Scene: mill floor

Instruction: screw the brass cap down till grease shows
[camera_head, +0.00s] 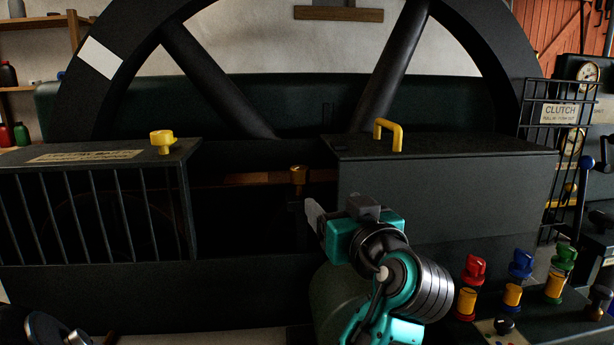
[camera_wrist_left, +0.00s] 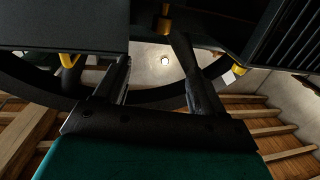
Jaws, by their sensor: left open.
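The small brass cap (camera_head: 298,174) stands upright on a dark stem in the gap between the two dark machine covers. My left gripper (camera_head: 314,214) is just below and to the right of it in the head view, its fingers pointing toward the gap. The left wrist view shows the brass cap (camera_wrist_left: 165,24) at the top, beyond the open fingers (camera_wrist_left: 152,52), with nothing held between them. I see no clear contact with the cap. No grease can be made out. My right gripper is not in view.
A barred cover with a yellow knob (camera_head: 162,140) stands left of the gap. A solid cover with a yellow handle (camera_head: 388,132) stands right. A large spoked flywheel (camera_head: 205,72) rises behind. Red (camera_head: 472,270), blue (camera_head: 520,264) and green (camera_head: 562,258) knobs stand at lower right.

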